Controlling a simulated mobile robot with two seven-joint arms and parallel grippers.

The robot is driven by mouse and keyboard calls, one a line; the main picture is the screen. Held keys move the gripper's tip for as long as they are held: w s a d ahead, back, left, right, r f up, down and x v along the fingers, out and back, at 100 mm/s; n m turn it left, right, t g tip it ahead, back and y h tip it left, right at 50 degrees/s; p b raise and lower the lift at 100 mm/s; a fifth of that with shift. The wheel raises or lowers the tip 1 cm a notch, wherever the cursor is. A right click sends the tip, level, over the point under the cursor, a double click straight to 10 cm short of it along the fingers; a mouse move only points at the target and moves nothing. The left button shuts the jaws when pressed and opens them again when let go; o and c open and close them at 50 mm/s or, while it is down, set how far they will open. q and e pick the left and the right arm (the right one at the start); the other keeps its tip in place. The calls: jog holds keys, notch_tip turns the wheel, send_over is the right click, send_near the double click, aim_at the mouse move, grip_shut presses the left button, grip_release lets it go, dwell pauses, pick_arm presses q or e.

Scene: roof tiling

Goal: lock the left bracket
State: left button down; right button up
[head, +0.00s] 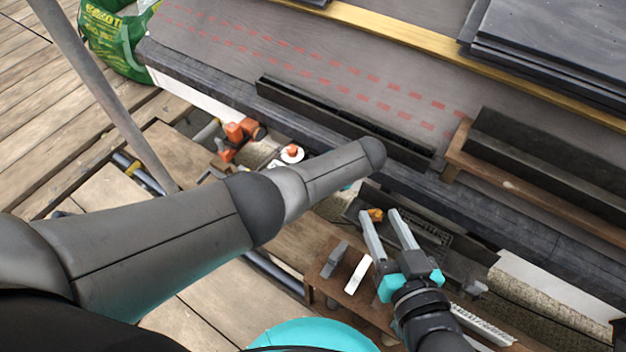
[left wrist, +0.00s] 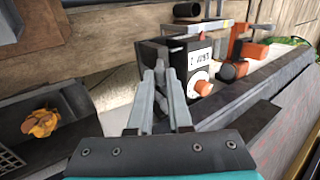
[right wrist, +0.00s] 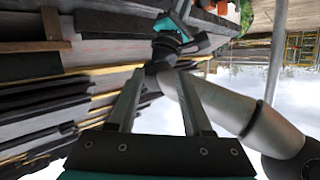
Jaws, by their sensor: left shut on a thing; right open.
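My left gripper (left wrist: 160,105) shows in the left wrist view with its grey fingers close together on a small grey part, mostly hidden between them. They are in front of a dark box with a white label (left wrist: 199,57) and an orange knob (left wrist: 201,88). An orange bracket-like clamp (left wrist: 242,47) is behind, to the right; in the head view an orange clamp (head: 236,135) is at the roof edge. I cannot tell which part is the left bracket. In the head view my left arm hides its gripper. My right gripper (head: 386,214) is open and empty, over the dark tray.
A dark tray (left wrist: 62,125) holds a crumpled orange-brown thing (left wrist: 40,123). A brown wooden stand (head: 325,285) is left of my right gripper. Dark gutter lengths (head: 345,122) and a slate stack (head: 550,45) lie on the roof. A grey pole (head: 105,95) crosses at left.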

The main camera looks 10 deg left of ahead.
pick_arm(q)
jog(key=shift+s+d+f+y+b, duration=0.15)
jog(key=shift+f+y+b, duration=0.05)
jog(key=shift+y+b, duration=0.1)
pick_arm(e)
jog(key=shift+s+a+r+t+y, duration=0.25)
jog(key=shift+a+r+t+y, duration=0.2)
jog(key=shift+t, duration=0.15)
pick_arm(q)
jog(key=c, duration=0.8)
grip_release()
jog(key=shift+c, duration=0.2)
jog(key=shift+r, duration=0.15)
pick_arm(e)
jog(key=shift+d, duration=0.1)
